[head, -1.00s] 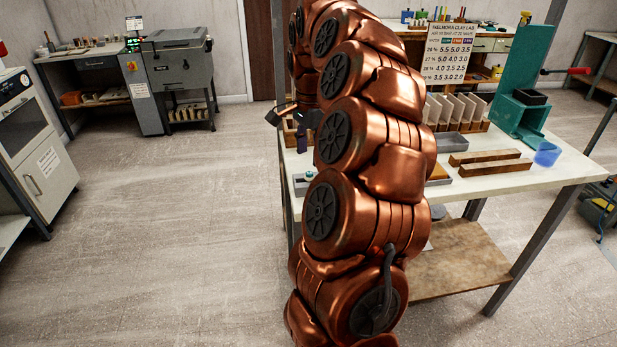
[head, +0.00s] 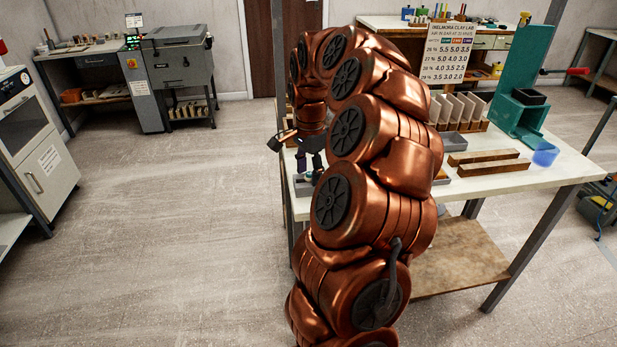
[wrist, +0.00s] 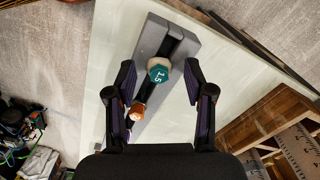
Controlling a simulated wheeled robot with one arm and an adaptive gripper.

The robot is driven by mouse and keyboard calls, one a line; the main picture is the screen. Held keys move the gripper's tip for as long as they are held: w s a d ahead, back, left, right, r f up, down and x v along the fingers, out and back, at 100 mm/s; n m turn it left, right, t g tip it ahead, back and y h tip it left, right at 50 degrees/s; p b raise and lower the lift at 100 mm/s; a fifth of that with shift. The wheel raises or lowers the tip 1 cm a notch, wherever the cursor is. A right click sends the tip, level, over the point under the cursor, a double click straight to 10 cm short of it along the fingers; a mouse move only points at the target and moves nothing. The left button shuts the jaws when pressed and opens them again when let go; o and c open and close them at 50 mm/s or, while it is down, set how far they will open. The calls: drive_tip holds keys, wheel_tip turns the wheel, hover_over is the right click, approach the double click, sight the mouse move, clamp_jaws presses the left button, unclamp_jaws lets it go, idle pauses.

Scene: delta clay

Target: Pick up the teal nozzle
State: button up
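The teal nozzle (wrist: 159,70), marked 1.5, stands in a grey slotted rack (wrist: 153,38) in the wrist view. An orange-red nozzle with a pale top (wrist: 136,112) is in the same rack, close to my left finger. My gripper (wrist: 159,80) is open and empty. Its two dark fingers are on either side of the teal nozzle in the picture, with gaps on both sides. How far above it they are is hard to tell. In the head view, my gripper (head: 310,156) points down over the bench's left end, and my arm hides much of the rack.
The pale bench top (head: 540,172) holds wooden bars (head: 490,165), a teal press (head: 520,95), a blue cup (head: 545,154) and a sign (head: 444,52). A wooden rack with upright plates (wrist: 298,150) stands right of my gripper in the wrist view.

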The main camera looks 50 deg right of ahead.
clamp_jaws()
drive_tip(key=shift+r, duration=0.1)
idle(0.3)
